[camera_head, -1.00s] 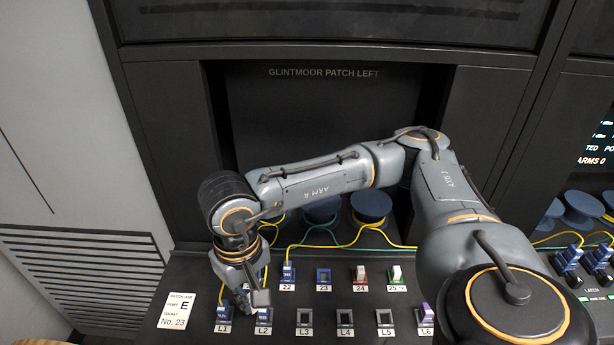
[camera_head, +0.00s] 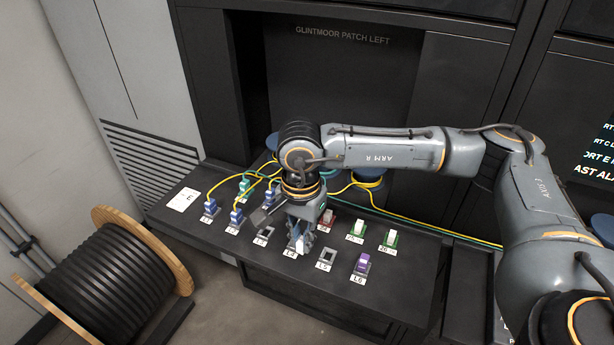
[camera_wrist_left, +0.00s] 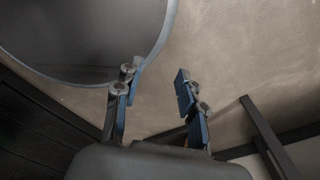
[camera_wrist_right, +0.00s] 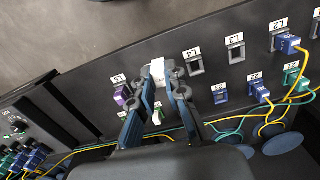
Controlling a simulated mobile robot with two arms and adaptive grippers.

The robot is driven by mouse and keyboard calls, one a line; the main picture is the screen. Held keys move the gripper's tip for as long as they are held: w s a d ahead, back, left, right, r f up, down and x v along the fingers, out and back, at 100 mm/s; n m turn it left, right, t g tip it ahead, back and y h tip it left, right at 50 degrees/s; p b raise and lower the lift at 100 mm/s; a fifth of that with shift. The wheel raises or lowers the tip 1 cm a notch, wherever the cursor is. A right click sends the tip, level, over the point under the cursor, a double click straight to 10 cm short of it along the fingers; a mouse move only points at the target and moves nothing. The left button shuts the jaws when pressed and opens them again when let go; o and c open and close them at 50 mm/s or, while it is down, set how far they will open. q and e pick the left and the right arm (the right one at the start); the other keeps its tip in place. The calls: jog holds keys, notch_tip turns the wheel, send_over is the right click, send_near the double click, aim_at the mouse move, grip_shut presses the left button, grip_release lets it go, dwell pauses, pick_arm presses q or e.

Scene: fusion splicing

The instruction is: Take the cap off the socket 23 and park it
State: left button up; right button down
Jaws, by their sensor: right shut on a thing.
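Socket 23 (camera_wrist_right: 220,92) is a blue socket in the right wrist view. I see no cap on it, and my right arm hides it in the head view. My right gripper (camera_head: 299,250) is over the front row, around L4 in the head view. It is shut on a small white cap (camera_wrist_right: 158,70), which also shows in the head view (camera_head: 300,243). Whether the cap touches the panel is unclear. The grey holder L4 (camera_wrist_right: 193,63) looks empty. My left gripper (camera_wrist_left: 155,92) is open and empty above the floor; the head view does not show it.
L6 (camera_head: 362,263) has a purple piece. Blue plugs with yellow cables stand at L1 (camera_head: 210,206) and L2 (camera_head: 236,217). A cable drum (camera_head: 110,285) stands on the floor.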

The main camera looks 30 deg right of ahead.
jog(key=w+d+f+m, duration=0.1)
jog(key=w+d+m, duration=0.35)
jog(key=m, duration=0.75)
jog(key=w+d+f+m, duration=0.1)
jog(key=w+m, duration=0.7)
jog(key=m, duration=0.3)
jog(key=w+d+m, duration=0.2)
jog(key=w+m, duration=0.4)
jog(key=m, duration=0.6)
jog(key=s+a, duration=0.1)
jog(key=a, duration=0.2)
jog(key=s+a+f, duration=0.1)
jog(key=a, duration=0.3)
jog(key=s+a+f, duration=0.1)
jog(key=a, duration=0.2)
jog(key=shift+s+a+f, duration=0.15)
jog(key=shift+s+a, duration=0.1)
pick_arm(q)
jog(key=shift+w+a+f+b, duration=0.2)
jog(key=shift+w+f+b, duration=0.45)
jog(key=shift+w, duration=0.05)
jog(key=shift+w+a+f+b, duration=0.15)
jog(key=shift+w+f+b, duration=0.5)
pick_arm(e)
jog(key=shift+f, duration=2.2)
jog(key=shift+w, duration=0.1)
pick_arm(q)
jog(key=shift+f+b, duration=0.5)
pick_arm(e)
jog(key=shift+f, duration=0.6)
